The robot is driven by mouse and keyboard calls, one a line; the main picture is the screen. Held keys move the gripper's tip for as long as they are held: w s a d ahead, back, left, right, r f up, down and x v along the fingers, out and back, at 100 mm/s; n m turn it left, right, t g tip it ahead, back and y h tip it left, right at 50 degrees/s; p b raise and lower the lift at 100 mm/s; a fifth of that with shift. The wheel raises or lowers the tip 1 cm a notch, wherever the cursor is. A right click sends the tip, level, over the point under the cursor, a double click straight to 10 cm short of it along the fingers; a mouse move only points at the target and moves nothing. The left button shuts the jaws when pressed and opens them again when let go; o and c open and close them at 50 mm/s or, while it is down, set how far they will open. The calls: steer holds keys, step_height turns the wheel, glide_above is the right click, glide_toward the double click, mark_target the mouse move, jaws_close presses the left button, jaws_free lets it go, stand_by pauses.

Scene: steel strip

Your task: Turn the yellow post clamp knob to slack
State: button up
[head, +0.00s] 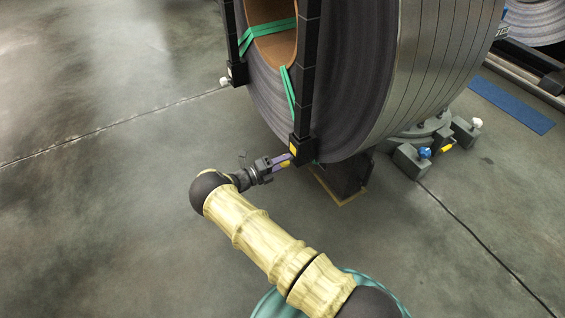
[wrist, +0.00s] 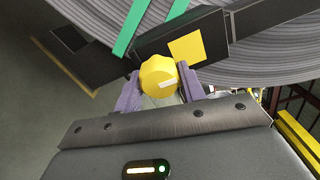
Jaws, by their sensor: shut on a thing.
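The yellow post clamp knob (wrist: 158,76) is a round, lobed knob with a white pointer mark on its face. In the wrist view it sits between the two purple fingers of my gripper (wrist: 160,88), which is shut on it. The knob is below a dark clamp block with a yellow square label (wrist: 187,48). In the head view my gripper (head: 281,161) reaches the clamp block (head: 301,149) at the foot of a dark post (head: 306,80). The knob shows there only as a small yellow bit (head: 286,163), partly hidden by the fingers.
A large steel strip coil (head: 345,90) with green straps (head: 268,35) stands behind the post. Another post with a white knob (head: 224,82) is at left. Grey blocks with a blue knob (head: 425,153) are at right. The floor at left is clear.

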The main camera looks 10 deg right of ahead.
stand_by(0.3)
steer(key=o, duration=1)
steer(key=shift+c, duration=0.2)
steer(key=p+v, duration=0.2)
steer(key=v, duration=1.5)
steer(key=shift+a, duration=0.2)
